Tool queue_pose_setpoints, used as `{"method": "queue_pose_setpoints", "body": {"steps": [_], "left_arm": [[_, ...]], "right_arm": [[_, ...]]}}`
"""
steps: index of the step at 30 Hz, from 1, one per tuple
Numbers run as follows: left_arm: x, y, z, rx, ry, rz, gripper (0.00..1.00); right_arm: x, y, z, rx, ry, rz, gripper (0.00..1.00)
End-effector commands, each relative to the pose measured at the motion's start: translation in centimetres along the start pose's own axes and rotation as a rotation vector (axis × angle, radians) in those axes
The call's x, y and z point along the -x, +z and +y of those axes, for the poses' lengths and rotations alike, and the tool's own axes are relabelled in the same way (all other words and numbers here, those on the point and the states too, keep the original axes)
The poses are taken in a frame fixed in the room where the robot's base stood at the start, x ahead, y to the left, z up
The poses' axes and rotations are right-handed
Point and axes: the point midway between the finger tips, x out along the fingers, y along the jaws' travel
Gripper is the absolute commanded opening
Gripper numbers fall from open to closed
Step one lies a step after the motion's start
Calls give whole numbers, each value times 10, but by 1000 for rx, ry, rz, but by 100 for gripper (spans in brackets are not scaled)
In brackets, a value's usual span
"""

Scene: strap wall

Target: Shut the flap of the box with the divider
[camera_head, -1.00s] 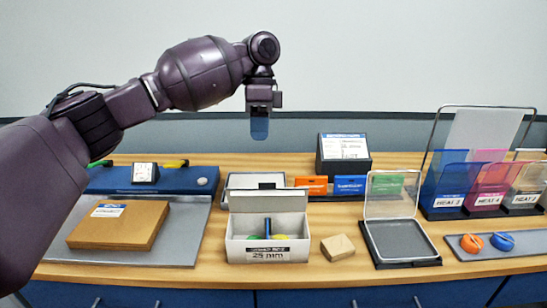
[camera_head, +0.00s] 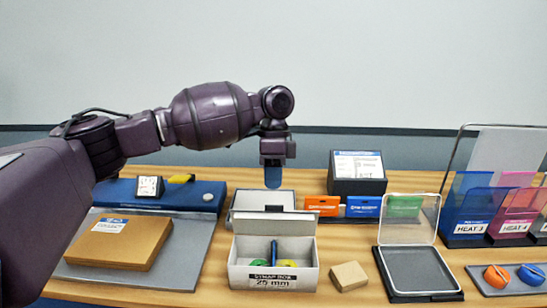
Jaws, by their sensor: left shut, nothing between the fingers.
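The white box (camera_head: 245,278) labelled "25 mm" stands open at the front middle of the table. A dark upright divider (camera_head: 274,253) stands inside it, with green and yellow items on either side. Its flap (camera_head: 274,223) stands raised along the back edge. My left gripper (camera_head: 273,178) points down above and behind the flap, apart from it. Its fingers are shut and hold nothing. My right gripper is not in view.
A small wooden block (camera_head: 348,276) lies right of the box. A clear-lidded tray (camera_head: 422,271) stands open further right. A brown flat box (camera_head: 118,243) lies on a grey mat at left. Orange (camera_head: 321,205) and blue (camera_head: 363,206) cards stand behind.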

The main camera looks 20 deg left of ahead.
Motion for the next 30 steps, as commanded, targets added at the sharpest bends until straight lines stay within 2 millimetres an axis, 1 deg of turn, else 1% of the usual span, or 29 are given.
{"method": "queue_pose_setpoints", "body": {"steps": [1,6,12,24,30], "left_arm": [[-4,0,4,-2,-1,-1,0],[-13,0,22,-2,-1,-1,0],[-20,1,33,1,-1,0,0],[-21,0,35,0,0,0,0],[-19,-2,32,0,0,2,0]], "right_arm": [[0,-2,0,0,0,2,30],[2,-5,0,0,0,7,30],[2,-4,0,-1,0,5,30],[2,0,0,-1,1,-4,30],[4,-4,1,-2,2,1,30]]}}
